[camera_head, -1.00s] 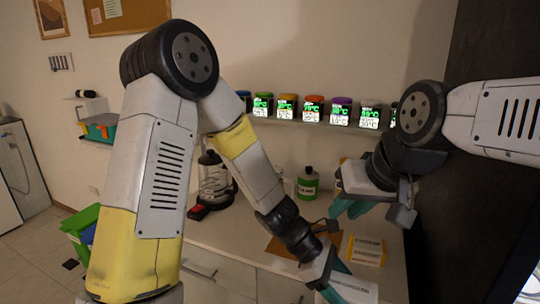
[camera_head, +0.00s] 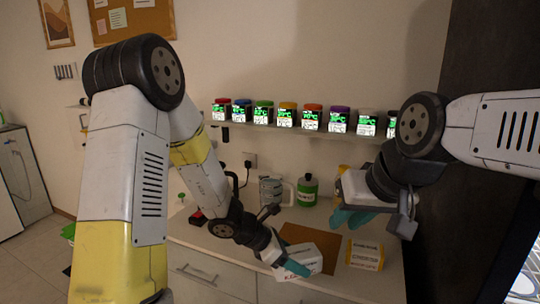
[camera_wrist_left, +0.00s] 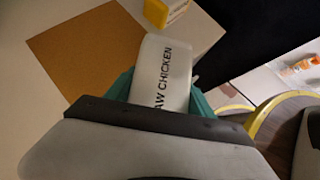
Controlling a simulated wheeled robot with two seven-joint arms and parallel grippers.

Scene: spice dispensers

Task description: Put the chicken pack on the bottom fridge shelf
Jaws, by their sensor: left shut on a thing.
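The chicken pack is a white box; the left wrist view reads "AW CHICKEN" on it (camera_wrist_left: 165,72). In the head view the pack (camera_head: 305,257) is at the front of the counter, below the brown board. My left gripper (camera_head: 292,264) is shut on it, with teal fingers on both sides of the pack in the left wrist view. Whether the pack touches the counter is unclear. My right gripper (camera_head: 350,217) hangs to the right, over the counter's back; its finger gap is not clear.
A brown board (camera_head: 305,235) and a yellow-and-white pack (camera_head: 365,255) lie on the counter. A green-labelled bottle (camera_head: 307,190) and a clear jug (camera_head: 271,190) stand behind. Several spice dispensers (camera_head: 287,115) line a wall shelf. A tall dark panel (camera_head: 485,60) stands at right.

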